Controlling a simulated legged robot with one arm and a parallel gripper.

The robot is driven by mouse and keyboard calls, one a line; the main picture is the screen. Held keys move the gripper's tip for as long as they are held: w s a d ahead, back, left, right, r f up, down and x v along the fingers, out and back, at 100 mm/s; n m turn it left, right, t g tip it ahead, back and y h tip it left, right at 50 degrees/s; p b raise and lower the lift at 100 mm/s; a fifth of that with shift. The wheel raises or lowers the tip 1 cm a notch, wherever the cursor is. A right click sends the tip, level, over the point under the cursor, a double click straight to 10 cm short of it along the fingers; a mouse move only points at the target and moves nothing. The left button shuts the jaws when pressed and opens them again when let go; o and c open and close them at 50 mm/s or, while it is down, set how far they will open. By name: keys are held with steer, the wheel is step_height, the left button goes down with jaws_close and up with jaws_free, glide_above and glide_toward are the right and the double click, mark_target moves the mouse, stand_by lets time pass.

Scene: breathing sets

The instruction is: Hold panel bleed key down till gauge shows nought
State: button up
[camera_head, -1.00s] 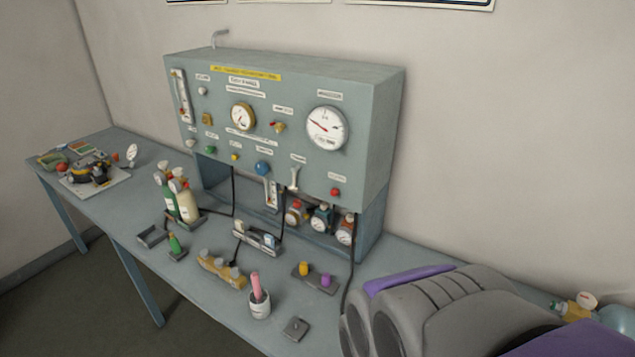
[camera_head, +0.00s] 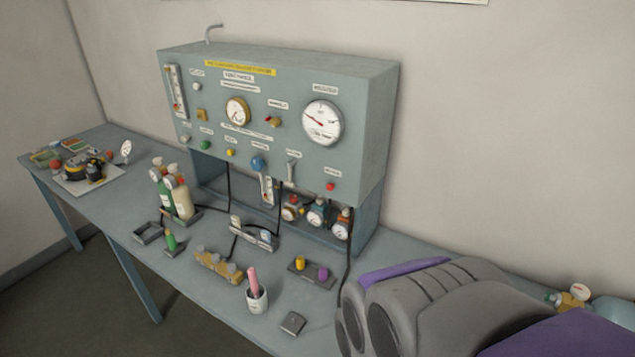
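The grey-green panel (camera_head: 360,85) stands upright on the bench. It carries a large white gauge (camera_head: 321,122) at upper right, its red needle pointing to the upper left, and a smaller brass-rimmed gauge (camera_head: 237,111) near the middle. The figures are too small to read. My gripper is not in view.
The blue-grey bench (camera_head: 205,300) holds green and cream bottles (camera_head: 182,202), several regulators under the panel, a brass manifold (camera_head: 218,264), a white cup (camera_head: 256,299) and a block with yellow and purple knobs (camera_head: 312,273). Dark hoses hang before the panel's lower part.

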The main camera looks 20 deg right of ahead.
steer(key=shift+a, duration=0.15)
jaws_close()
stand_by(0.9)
